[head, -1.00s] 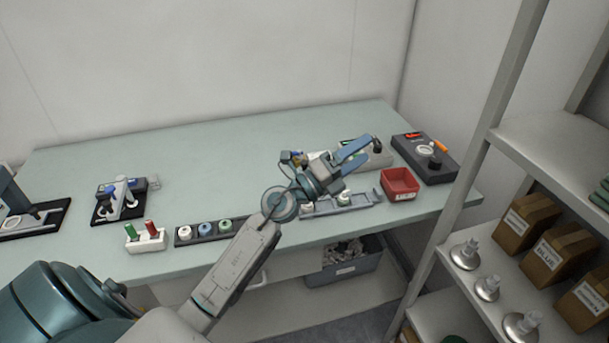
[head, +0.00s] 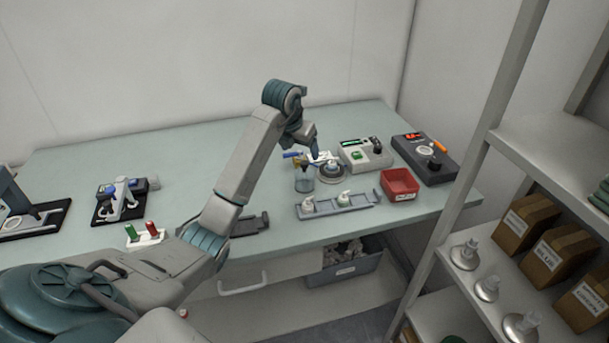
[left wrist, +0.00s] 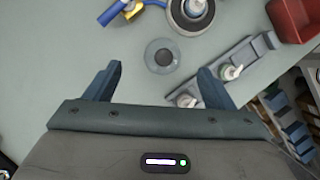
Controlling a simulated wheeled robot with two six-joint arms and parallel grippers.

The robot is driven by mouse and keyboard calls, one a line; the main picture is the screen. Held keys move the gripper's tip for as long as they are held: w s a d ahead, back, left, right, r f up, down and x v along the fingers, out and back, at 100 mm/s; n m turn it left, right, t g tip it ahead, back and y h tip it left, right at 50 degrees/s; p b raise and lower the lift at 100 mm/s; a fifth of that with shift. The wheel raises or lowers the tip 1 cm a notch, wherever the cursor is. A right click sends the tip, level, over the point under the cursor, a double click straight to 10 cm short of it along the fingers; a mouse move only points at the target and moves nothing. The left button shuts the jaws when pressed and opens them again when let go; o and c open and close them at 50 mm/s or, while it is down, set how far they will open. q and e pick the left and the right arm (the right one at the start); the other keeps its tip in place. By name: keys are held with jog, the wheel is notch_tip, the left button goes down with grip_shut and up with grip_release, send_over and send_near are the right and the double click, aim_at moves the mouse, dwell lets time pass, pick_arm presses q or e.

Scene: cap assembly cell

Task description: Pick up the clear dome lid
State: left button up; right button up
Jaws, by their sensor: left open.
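The clear dome lid (head: 304,180) stands on the bench in the head view, see-through and bluish. In the left wrist view the clear dome lid (left wrist: 161,56) is a pale round shape with a dark centre, seen from above. My left gripper (head: 312,148) points down above and near it in the head view. In the left wrist view my left gripper (left wrist: 159,72) has its two fingers wide apart with nothing between them. The lid shows beyond the fingertips, roughly centred between them, and appears untouched. My right gripper is not in view.
A round dark-rimmed fixture (head: 331,173) and a blue-handled tool (head: 292,155) are close behind the lid. A grey tray (head: 340,205) with white nozzle pieces lies in front, to the right. A red bin (head: 399,184) and two control boxes stand farther right.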

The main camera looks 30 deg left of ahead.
aim_at(304, 163)
pick_arm(q)
jog(key=p+x, duration=0.1)
jog(key=x, duration=0.3)
jog(key=shift+f, duration=0.25)
jog(key=shift+w+d+f, duration=0.1)
jog(key=shift+f, duration=0.15)
jog(key=p+x, duration=0.2)
jog(key=x, duration=0.2)
jog(key=shift+d+f, duration=0.2)
jog(key=shift+f, duration=0.25)
jog(key=c, duration=1)
